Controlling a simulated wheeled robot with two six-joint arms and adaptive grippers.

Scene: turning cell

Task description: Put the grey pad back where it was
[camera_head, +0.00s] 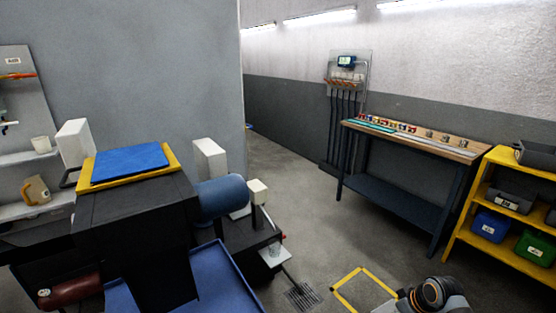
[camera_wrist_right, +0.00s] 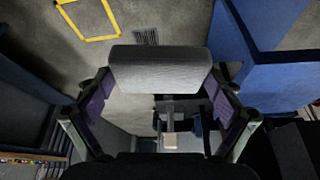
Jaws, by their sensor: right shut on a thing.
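The grey pad (camera_wrist_right: 160,68) shows in the right wrist view as a light grey, rounded block lying crosswise between the fingers. My right gripper (camera_wrist_right: 160,95) is shut on it, with one purple-lined finger at each side. The pad is held up above the floor. I cannot make out the pad in the head view. There, only a joint of my right arm (camera_head: 435,295) shows at the bottom right. My left gripper is in neither view.
A blue mat in a yellow frame (camera_head: 173,157) tops the dark machine at left. A workbench (camera_head: 400,136) and a yellow shelf (camera_head: 480,192) with bins stand at right. A yellow square outline (camera_head: 345,300) marks the floor. The middle floor is clear.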

